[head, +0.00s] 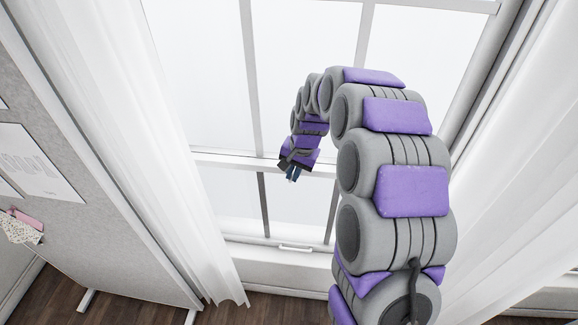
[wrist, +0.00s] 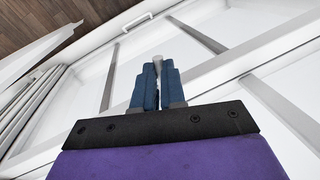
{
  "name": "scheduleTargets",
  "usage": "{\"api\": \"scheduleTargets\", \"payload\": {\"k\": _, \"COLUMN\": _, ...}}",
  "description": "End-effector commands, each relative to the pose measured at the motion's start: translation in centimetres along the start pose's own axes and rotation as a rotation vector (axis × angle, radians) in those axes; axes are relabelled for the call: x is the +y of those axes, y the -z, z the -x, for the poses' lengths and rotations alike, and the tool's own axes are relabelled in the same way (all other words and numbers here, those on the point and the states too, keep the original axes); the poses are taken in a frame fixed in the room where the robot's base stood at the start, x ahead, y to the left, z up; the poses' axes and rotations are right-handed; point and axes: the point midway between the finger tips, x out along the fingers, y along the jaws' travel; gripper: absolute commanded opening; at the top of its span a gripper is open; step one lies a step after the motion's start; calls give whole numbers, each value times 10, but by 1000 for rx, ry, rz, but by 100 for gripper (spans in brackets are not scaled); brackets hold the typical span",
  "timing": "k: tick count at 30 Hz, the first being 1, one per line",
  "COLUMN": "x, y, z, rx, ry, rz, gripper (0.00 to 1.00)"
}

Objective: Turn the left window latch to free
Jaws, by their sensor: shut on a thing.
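My gripper (wrist: 158,82) has its two blue fingers closed around a small pale piece (wrist: 158,60), whose rounded tip shows between them. It appears to be the left window latch; the fingers hide most of it, and its turned position cannot be told. In the head view my gripper (head: 292,174) is at the window's white middle rail (head: 225,158). The latch itself cannot be made out in the head view.
White curtains hang at the left (head: 135,130) and right (head: 520,185) of the window. A grey pinboard (head: 75,200) stands at far left. A white handle (head: 297,248) is on the lower sash. The wooden floor (head: 125,295) shows below.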

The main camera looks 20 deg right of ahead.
Motion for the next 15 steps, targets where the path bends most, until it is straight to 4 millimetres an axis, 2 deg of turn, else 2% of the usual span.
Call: {"api": "scheduleTargets", "payload": {"k": 15, "x": 34, "y": 8, "z": 5, "rx": -110, "ry": -3, "rz": 480, "gripper": 0}}
